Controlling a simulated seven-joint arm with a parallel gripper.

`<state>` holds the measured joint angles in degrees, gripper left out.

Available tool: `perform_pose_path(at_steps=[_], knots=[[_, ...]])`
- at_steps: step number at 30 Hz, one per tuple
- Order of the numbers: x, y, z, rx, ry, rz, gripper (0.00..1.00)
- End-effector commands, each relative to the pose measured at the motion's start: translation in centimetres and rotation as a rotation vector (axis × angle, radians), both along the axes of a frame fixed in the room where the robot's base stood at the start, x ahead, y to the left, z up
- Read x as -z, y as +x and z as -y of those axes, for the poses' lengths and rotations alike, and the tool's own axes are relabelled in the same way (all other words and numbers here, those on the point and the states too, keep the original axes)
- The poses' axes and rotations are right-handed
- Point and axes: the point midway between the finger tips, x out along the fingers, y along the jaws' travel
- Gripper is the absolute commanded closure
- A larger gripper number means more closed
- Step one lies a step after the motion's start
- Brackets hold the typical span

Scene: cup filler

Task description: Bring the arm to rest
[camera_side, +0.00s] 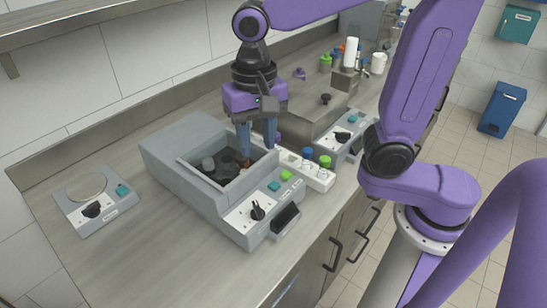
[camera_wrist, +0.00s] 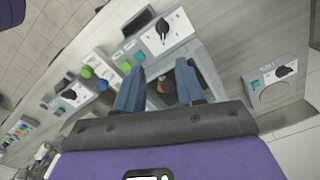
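My gripper (camera_side: 257,151) points down over the open well of the grey cup-filler machine (camera_side: 178,150). Its two blue fingers are apart, with nothing visibly held between them. In the wrist view my gripper (camera_wrist: 166,70) shows the same gap, with the machine's dark well (camera_wrist: 182,76) beyond it. A small brown-orange thing (camera_side: 245,163) sits in the well near the left fingertip. Its shape is partly hidden, and I cannot tell whether the finger touches it. A dark round part (camera_side: 208,164) also lies in the well.
A white holder (camera_side: 319,180) with blue- and green-capped bottles stands right of the machine. A flat scale-like device (camera_side: 97,203) lies at left. Another control box (camera_side: 340,137) and a steel unit stand behind. The counter in front of the machine is clear.

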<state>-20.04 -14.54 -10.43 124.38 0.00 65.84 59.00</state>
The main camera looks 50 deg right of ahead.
Motion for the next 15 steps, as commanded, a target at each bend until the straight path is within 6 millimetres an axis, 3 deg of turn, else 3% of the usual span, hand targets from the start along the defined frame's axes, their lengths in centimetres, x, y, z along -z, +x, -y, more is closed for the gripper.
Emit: perform_pose_path(at_steps=[15], knots=[[2.2,-3.5,4.5,-0.579,0.004,0.009,0.62]])
